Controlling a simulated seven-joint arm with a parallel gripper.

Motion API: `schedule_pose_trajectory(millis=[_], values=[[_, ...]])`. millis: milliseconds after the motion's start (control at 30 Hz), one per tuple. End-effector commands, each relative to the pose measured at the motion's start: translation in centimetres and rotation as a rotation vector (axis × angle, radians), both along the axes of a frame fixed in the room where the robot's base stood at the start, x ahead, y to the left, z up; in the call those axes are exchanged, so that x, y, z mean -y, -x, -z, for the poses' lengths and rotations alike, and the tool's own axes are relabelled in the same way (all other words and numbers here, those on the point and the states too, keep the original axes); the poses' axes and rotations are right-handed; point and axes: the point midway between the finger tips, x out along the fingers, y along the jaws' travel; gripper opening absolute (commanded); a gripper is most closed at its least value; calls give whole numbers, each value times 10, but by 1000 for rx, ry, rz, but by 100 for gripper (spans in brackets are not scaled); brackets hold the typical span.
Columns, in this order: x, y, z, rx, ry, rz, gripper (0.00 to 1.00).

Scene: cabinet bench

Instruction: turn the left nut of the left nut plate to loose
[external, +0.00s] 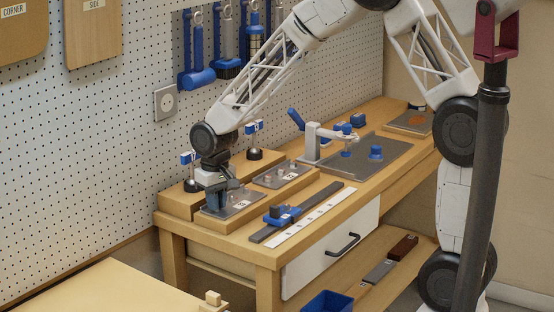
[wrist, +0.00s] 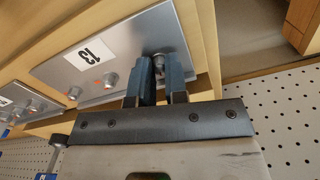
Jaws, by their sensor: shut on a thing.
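The left nut plate (external: 243,203) is a grey metal plate on a wooden block at the near left end of the bench. It also shows in the wrist view (wrist: 128,42), with a white number label. My gripper (external: 214,206) points down over its left part. In the wrist view my gripper (wrist: 162,72) is shut on the left nut (wrist: 159,60), whose round top shows between the blue-grey fingers. The plate's other nut (wrist: 109,79) stands free beside it, near a small red mark. The held nut's turn angle is hidden by the fingers.
A second nut plate (external: 283,173) lies farther along the bench. A blue slider on a dark rail (external: 282,214) and a white ruled strip (external: 312,217) lie in front. A grey clamp (external: 312,143) stands behind. A pegboard (external: 110,150) runs close to the left.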

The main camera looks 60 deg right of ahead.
Motion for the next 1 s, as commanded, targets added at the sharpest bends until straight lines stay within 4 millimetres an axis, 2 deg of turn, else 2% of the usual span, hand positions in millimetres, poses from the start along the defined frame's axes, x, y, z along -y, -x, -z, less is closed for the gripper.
schedule_pose_trajectory(millis=[400, 433, 500, 800, 1000], values=[[0, 0, 0, -1, 0, -9, 0], [0, 0, 0, -1, 0, -9, 18], [0, 0, 0, -1, 0, -9, 24], [0, 0, -1, 0, 0, -8, 24], [0, 0, -11, 2, 0, -8, 24]])
